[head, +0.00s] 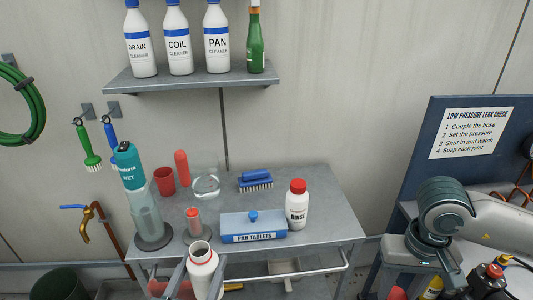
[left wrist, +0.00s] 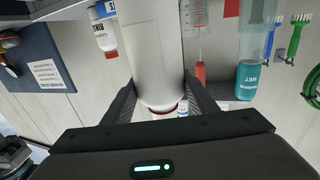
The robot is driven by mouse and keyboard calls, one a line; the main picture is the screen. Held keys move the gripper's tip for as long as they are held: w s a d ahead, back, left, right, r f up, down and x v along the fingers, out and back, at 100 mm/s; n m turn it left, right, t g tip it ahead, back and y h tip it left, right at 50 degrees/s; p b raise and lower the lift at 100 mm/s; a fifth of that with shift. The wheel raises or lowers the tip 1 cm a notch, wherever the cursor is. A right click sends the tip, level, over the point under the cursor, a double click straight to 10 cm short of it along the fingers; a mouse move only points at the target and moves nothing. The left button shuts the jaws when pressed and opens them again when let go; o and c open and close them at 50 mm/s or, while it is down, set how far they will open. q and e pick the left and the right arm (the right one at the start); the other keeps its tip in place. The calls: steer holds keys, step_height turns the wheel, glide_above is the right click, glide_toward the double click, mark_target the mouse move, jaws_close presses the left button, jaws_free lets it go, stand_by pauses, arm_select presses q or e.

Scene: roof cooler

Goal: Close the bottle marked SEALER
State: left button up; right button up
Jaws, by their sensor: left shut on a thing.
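My left gripper (head: 199,275) is shut on a white bottle (head: 203,262) at the front edge of the grey bench. The bottle has a red ring at its neck and an uncapped, dark mouth. Its label is hidden, so I cannot read SEALER on it. In the left wrist view the white bottle (left wrist: 155,50) stands between the two fingers. I cannot make out a loose cap for it.
A shelf (head: 190,82) holds several bottles above. Free bench shows at the right.

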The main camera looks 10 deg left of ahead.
arm_select(q)
steer(key=w+d+m+g+h, duration=0.2)
steer(key=w+d+m+h, duration=0.1)
steer(key=d, duration=0.4)
steer(key=w+d+m+g+h, duration=0.2)
steer(key=w+d+m+h, duration=0.2)
steer(key=d+h, duration=0.4)
steer(key=shift+f+m+h, duration=0.25)
steer(key=shift+m+h, duration=0.05)
steer(key=shift+m, duration=0.2)
arm_select(e)
steer(key=shift+w, duration=0.1)
steer(key=w+a+r+m, duration=0.3)
steer(key=a+r+m, duration=0.2)
steer(key=a, duration=0.7)
steer(key=w+a+r+m, duration=0.4)
steer(key=a+r, duration=0.5)
steer(key=a, duration=0.4)
steer(key=shift+a+r+m, duration=0.15)
steer(key=shift+a+m, duration=0.05)
steer(key=shift+m, duration=0.5)
steer(key=shift+f, duration=2.05)
